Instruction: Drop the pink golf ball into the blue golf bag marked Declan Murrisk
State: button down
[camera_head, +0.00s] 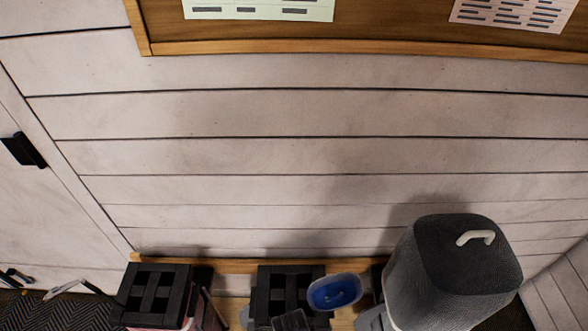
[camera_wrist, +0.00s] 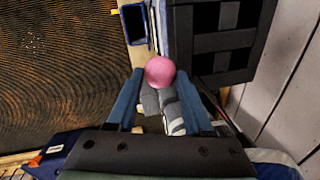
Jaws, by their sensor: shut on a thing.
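The pink golf ball (camera_wrist: 159,71) is between the fingertips of my gripper (camera_wrist: 159,76) in the wrist view. The gripper is shut on it, with a blue finger on either side. In the head view a blue oval cup or pocket (camera_head: 335,291) shows at the lower middle, beside a black slatted bag top (camera_head: 285,290). In the wrist view a black slatted top (camera_wrist: 225,42) lies up and right of the ball. A small blue-rimmed opening (camera_wrist: 133,43) lies up and left. No name is readable, so I cannot tell which bag is Declan Murrisk's.
Another black slatted top (camera_head: 155,290) stands at the lower left. A grey bag with a dark hood and white handle (camera_head: 455,265) stands at the right. A white plank wall (camera_head: 300,165) is behind them. Patterned dark flooring (camera_wrist: 60,75) is left in the wrist view.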

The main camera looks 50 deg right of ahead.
notch_tip(320, 180, down, 4)
jog(key=b, duration=0.3)
jog(key=shift+f, duration=0.2)
jog(key=shift+c, duration=1.1)
grip_release()
jog(key=shift+r, duration=0.1)
notch_tip(320, 180, up, 13)
jog(key=s+a+p, duration=0.1)
jog(key=a, duration=0.1)
